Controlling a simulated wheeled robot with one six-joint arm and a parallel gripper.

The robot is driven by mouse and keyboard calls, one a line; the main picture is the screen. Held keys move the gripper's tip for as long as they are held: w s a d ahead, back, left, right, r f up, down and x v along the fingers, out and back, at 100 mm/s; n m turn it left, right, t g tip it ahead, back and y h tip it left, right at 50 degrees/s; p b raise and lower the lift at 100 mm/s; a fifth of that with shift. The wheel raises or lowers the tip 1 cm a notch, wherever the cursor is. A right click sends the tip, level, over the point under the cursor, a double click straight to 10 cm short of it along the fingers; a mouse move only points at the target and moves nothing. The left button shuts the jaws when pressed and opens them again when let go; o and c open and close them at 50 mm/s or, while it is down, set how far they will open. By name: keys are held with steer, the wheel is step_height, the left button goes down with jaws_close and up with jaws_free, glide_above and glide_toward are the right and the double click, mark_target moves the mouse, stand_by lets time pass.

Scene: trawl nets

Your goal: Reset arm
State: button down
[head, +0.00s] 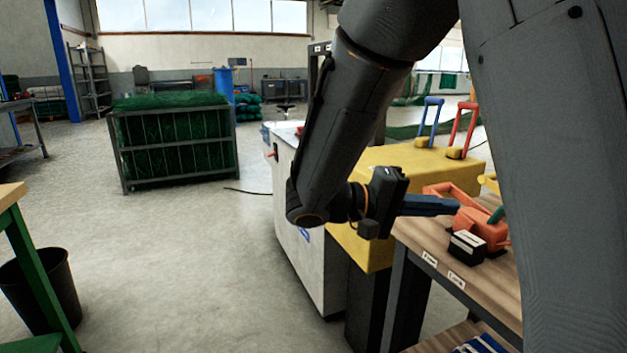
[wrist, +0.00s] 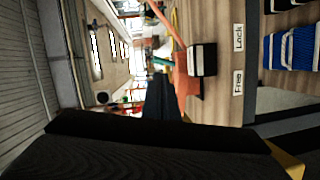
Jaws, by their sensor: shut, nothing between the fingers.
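My gripper (head: 455,205) reaches to the right from the bent arm in the head view, with its fingers together and nothing between them. Its tip lies in front of an orange device (head: 482,229) on the wooden workbench; I cannot tell whether they touch. In the wrist view, my dark gripper (wrist: 162,97) points at the same orange device (wrist: 187,86). A black and white block (head: 467,246) stands at the device's near side, and it also shows in the wrist view (wrist: 202,60). Part of the bench is hidden behind my arm.
The wooden workbench (head: 425,235) carries labels on its front edge. A yellow-topped machine (head: 400,160) with blue and red handles stands behind it. A cage of green net (head: 175,145) stands on the floor at the left, with a black bin (head: 45,285) nearer. The floor between is clear.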

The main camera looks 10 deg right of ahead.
steer(key=s+a+f+n+g+y, duration=0.25)
steer(key=s+a+f+y, duration=0.35)
steer(key=s+f+y, duration=0.45)
steer(key=s+a+n+t+y, duration=0.1)
steer(key=s+a+y, duration=0.2)
steer(key=a, duration=0.4)
steer(key=s+a+n+t+y, duration=0.1)
steer(key=s+a+n+y, duration=0.2)
steer(key=a, duration=0.4)
steer(key=d+r+m+p, duration=0.4)
steer(key=d+r+p, duration=0.5)
steer(key=p, duration=0.9)
steer(key=shift+r+p, duration=0.2)
steer(key=shift+p, duration=0.1)
